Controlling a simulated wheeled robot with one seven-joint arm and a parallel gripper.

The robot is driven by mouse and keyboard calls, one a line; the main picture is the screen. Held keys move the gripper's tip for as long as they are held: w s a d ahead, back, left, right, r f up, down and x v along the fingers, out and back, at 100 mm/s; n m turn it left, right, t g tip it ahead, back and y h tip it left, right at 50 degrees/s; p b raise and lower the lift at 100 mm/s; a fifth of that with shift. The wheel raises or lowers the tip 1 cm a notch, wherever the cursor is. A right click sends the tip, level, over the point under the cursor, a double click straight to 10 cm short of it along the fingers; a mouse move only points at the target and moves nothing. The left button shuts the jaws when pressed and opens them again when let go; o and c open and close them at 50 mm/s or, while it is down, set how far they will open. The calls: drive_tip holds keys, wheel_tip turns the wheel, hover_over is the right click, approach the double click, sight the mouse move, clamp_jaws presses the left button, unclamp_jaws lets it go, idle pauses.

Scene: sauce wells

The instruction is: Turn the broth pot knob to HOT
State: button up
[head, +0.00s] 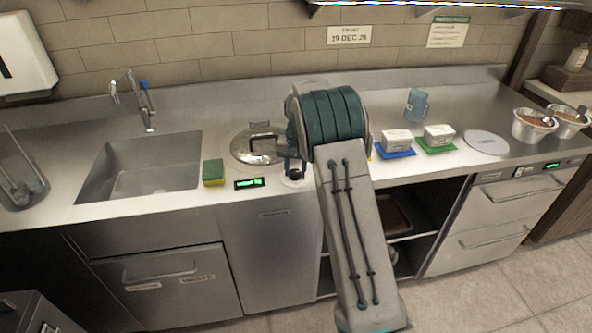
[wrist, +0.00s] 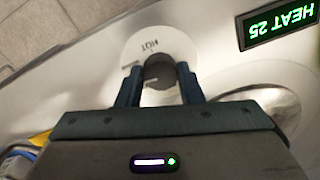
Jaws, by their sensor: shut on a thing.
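The dark round broth pot knob (wrist: 160,70) sits on a pale dial plate (wrist: 178,42) on the counter. The word HOT shows on the plate beyond the knob in the wrist view. My gripper (wrist: 157,76) has one finger on each side of the knob and is shut on it. In the head view the knob (head: 295,174) shows at the counter front, below my arm. Which way the knob points cannot be told. The green display (wrist: 279,22) reads HEAT 25. The broth pot's metal lid (head: 256,144) lies just behind the knob, partly hidden by my arm.
A yellow-green sponge (head: 213,173) lies left of the display, by the sink (head: 150,165). Right of my arm stand white tubs on a blue mat (head: 398,154) and a green mat (head: 437,149), with a blue jug (head: 417,103) behind.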

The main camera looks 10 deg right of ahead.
sight(295, 173)
drive_tip(key=m, duration=0.3)
drive_tip(key=shift+r+m, duration=0.1)
drive_tip(key=shift+m, duration=0.3)
drive_tip(key=m, duration=0.4)
drive_tip(key=shift+a+m, duration=0.1)
drive_tip(key=shift+m, duration=0.2)
drive_tip(key=m+p, duration=0.1)
drive_tip(key=m, duration=0.3)
drive_tip(key=shift+h, duration=0.3)
drive_tip(key=shift+m+p, duration=0.4)
drive_tip(key=shift+m, duration=1.7)
drive_tip(key=o, duration=1)
drive_tip(key=shift+c, duration=0.2)
wheel_tip(295, 173, up, 14)
drive_tip(key=b, duration=0.1)
drive_tip(key=shift+s, duration=0.35)
